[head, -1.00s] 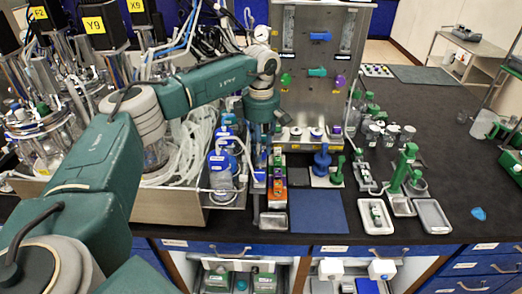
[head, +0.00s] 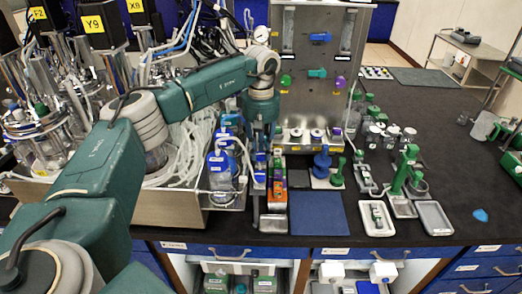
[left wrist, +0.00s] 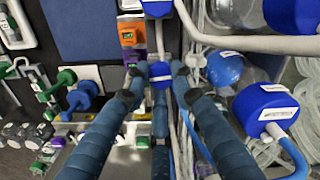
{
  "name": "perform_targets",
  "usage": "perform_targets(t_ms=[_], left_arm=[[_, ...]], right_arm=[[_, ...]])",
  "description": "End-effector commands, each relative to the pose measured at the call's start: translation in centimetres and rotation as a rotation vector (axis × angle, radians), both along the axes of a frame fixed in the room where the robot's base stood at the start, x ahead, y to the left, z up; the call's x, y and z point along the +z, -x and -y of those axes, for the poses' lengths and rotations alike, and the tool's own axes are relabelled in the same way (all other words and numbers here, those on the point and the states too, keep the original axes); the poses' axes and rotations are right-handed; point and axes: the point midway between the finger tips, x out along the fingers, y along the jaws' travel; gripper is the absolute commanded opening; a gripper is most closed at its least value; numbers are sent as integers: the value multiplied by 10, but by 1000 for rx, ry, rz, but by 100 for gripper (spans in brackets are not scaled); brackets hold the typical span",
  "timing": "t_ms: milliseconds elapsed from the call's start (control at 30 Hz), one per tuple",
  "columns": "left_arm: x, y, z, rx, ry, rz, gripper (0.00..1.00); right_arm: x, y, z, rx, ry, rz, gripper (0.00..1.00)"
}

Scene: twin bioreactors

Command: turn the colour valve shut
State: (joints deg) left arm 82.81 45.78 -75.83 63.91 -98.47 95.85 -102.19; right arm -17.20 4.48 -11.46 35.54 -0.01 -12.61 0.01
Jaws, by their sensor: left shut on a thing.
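A blue valve knob with a white label (left wrist: 160,75) sits between my fingertips in the left wrist view. My left gripper (left wrist: 158,83) is shut on it, one finger on each side. In the head view the left gripper (head: 261,156) points down beside the steel panel, above the narrow row of small parts; its fingertips are hard to make out there. A second blue knob (left wrist: 157,8) lies further along the same line in the left wrist view. The valve's exact angle cannot be told. My right gripper is not in view.
Blue-capped bottles (head: 218,162) and coiled tubing (head: 190,150) stand close left of the gripper. The steel panel (head: 318,105) with coloured knobs is behind. An orange device (head: 277,196) and a blue mat (head: 318,212) lie in front.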

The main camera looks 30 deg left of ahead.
Motion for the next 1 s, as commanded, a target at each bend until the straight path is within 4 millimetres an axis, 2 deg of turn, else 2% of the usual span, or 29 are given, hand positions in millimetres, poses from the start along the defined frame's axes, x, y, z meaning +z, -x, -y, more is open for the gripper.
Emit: perform_targets(t_ms=[300,833,867,933,1000], left_arm=[[1,0,-1,-113,-1,2,0],[1,-1,-1,-133,-1,3,0],[1,-1,-1,-133,-1,3,31],[1,-1,-1,-133,-1,3,43],[1,-1,-1,-133,-1,2,43]], right_arm=[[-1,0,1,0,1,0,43],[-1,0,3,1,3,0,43],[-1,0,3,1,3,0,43],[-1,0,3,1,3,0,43],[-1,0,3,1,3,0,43]])
